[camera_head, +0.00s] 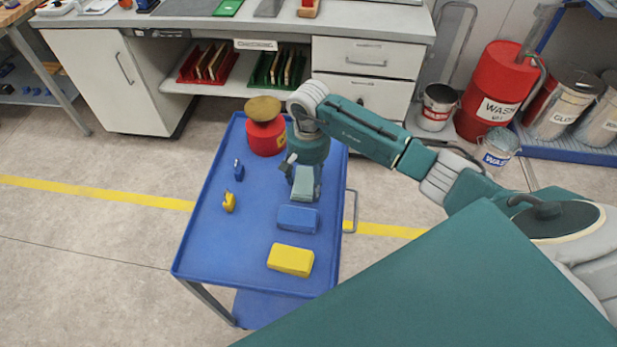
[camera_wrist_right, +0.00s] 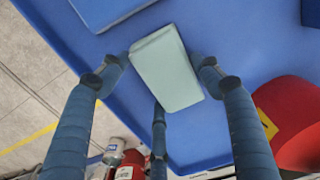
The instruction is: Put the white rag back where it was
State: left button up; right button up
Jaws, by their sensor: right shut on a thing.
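The white rag (camera_head: 305,184), a pale folded block, is over the blue cart top, just behind the blue rag (camera_head: 298,218). My right gripper (camera_head: 303,172) reaches down onto it from behind and is shut on it. In the right wrist view the white rag (camera_wrist_right: 167,70) sits between the fingers of my right gripper (camera_wrist_right: 165,75), one finger at each side. I cannot tell whether the rag touches the cart top. The yellow rag (camera_head: 290,260) lies in front of the blue one. My left gripper is not in view.
The blue cart (camera_head: 205,240) has a raised rim. A red can with a tan lid (camera_head: 265,127) stands at its back. Small blue (camera_head: 239,171) and yellow (camera_head: 229,202) items stand on its left. A workbench (camera_head: 240,28) is behind. The cart's front left is clear.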

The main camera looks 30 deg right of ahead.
aim_at(309, 181)
jog(key=shift+f, duration=0.15)
jog(key=o, duration=1)
jog(key=shift+r+b, duration=1.8)
jog(key=shift+r, duration=4.25)
